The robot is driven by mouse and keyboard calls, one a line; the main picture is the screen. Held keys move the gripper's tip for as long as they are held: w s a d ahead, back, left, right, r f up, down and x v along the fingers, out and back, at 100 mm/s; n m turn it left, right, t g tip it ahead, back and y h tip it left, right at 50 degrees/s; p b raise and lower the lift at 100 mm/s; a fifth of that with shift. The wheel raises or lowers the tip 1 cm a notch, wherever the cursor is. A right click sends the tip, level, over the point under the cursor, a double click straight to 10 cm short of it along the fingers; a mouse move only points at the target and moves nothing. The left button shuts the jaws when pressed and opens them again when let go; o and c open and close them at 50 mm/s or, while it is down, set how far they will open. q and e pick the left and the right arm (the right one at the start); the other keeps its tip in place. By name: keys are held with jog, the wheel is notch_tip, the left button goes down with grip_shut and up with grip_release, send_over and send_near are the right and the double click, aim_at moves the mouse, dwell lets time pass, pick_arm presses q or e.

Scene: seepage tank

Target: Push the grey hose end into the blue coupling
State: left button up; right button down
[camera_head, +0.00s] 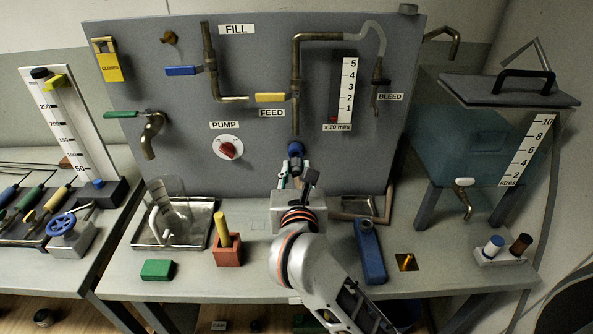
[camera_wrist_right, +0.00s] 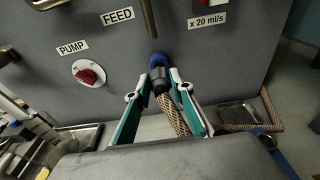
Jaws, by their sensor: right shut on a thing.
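The blue coupling (camera_head: 295,148) sits at the lower end of the pipe under the FEED label. It also shows in the right wrist view (camera_wrist_right: 158,60), just past my fingertips. My right gripper (camera_head: 294,173) is below it, pointing at the panel. In the right wrist view, its teal fingers (camera_wrist_right: 160,84) are closed around the dark grey hose end (camera_wrist_right: 160,78). The tan braided hose (camera_wrist_right: 172,114) runs back between the fingers. The hose end lines up with the coupling and seems to meet it; I cannot tell whether it is inside. My left gripper is not in view.
The grey panel (camera_head: 260,110) stands close behind the coupling, with the red PUMP knob (camera_head: 228,150) to the left. A metal tray (camera_head: 150,236), red block (camera_head: 228,250), green block (camera_head: 157,270) and blue object (camera_head: 369,250) are on the bench. A water tank (camera_head: 470,140) stands right.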

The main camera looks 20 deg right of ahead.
jog(key=shift+x, duration=1.3)
dwell(4.5)
jog(key=c, duration=1.7)
grip_release()
jog(key=shift+r, duration=0.2)
jog(key=shift+p+v, duration=0.85)
jog(key=shift+v, duration=2.15)
